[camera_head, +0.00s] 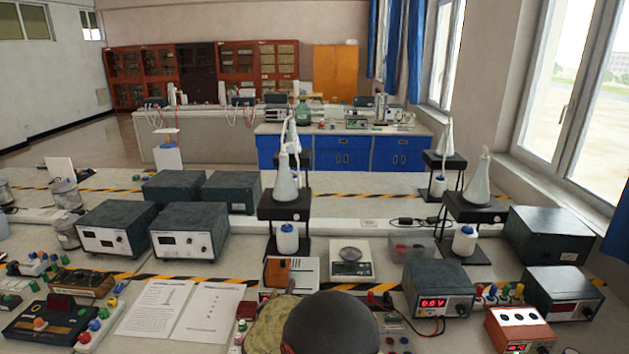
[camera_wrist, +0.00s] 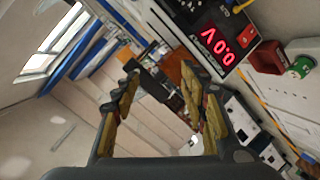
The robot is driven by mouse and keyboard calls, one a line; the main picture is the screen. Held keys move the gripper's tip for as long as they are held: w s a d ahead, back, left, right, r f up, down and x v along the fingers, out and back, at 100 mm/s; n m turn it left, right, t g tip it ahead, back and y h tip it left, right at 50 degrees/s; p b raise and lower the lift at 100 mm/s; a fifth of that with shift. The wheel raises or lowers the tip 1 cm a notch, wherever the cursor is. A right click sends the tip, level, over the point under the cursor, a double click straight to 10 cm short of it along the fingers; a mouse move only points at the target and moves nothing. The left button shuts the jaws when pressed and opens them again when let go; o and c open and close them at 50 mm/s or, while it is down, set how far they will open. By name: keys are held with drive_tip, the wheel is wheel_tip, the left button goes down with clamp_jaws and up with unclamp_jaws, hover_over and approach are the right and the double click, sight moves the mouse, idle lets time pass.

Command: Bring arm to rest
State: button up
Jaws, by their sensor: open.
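My gripper (camera_wrist: 160,78) shows in the wrist view, with its two dark, tan-padded fingers spread apart and nothing between them. The wrist picture is strongly tilted. Past the fingers it shows the room and a power supply with a red lit display (camera_wrist: 222,42) at the upper right. A dark rounded shape at the bottom middle hides part of the bench there.
The bench is crowded. A lit power supply (camera_head: 438,289), a scale (camera_head: 351,262), paper sheets (camera_head: 207,312) and grey boxes (camera_head: 189,231) stand around the middle. Flasks sit on black stands (camera_head: 285,207). Clear bench strips (camera_head: 365,208) lie further back. Windows are at the right.

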drive_tip(key=s+d+r+m+g+y, duration=0.1)
drive_tip(key=s+d+r+y, duration=0.1)
drive_tip(key=r, duration=0.5)
drive_tip(key=s+d+r+m+g+y, duration=0.1)
drive_tip(key=s+d+r+y, duration=0.15)
drive_tip(key=r, duration=0.45)
drive_tip(key=s+d+r+g, duration=0.1)
drive_tip(key=s+d+r, duration=0.5)
drive_tip(key=s, duration=0.2)
drive_tip(key=s+d+m+g+h, duration=0.1)
drive_tip(key=s+d+m+g, duration=0.1)
drive_tip(key=s+d, duration=0.4)
drive_tip(key=s+d+f+m+g, duration=0.1)
drive_tip(key=s+d, duration=0.5)
drive_tip(key=s, duration=1)
drive_tip(key=s+d+m+g+h, duration=0.1)
drive_tip(key=s+d, duration=0.5)
drive_tip(key=s, duration=0.6)
drive_tip(key=shift+d+f+m+g+h+b, duration=0.2)
drive_tip(key=shift+f+m+g+h+b, duration=0.2)
drive_tip(key=shift+m+g, duration=0.65)
drive_tip(key=shift+c, duration=0.3)
